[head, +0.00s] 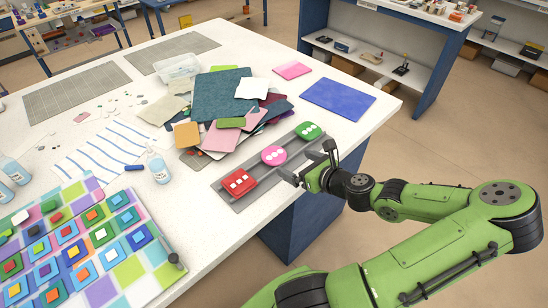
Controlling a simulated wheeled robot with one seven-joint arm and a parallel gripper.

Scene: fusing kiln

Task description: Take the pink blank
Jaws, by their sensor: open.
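A pink round blank (274,155) with white dots on top lies in the middle of a long grey tray (246,193) near the table's right edge. A red square blank (238,183) lies at the tray's near end and a green blank (308,131) at its far end. My gripper (307,163) is open and empty. It is just to the right of the pink blank, by the tray's right side, with its fingers apart. The gap between its fingers and the pink blank is hard to judge.
A pile of coloured sheets (225,90) lies left of the tray. A pink sheet (291,70) and a blue sheet (338,99) lie beyond it. A bottle (158,167) stands left of the tray, near a colourful tiled panel (130,268). Some white tabletop right of the pile is bare.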

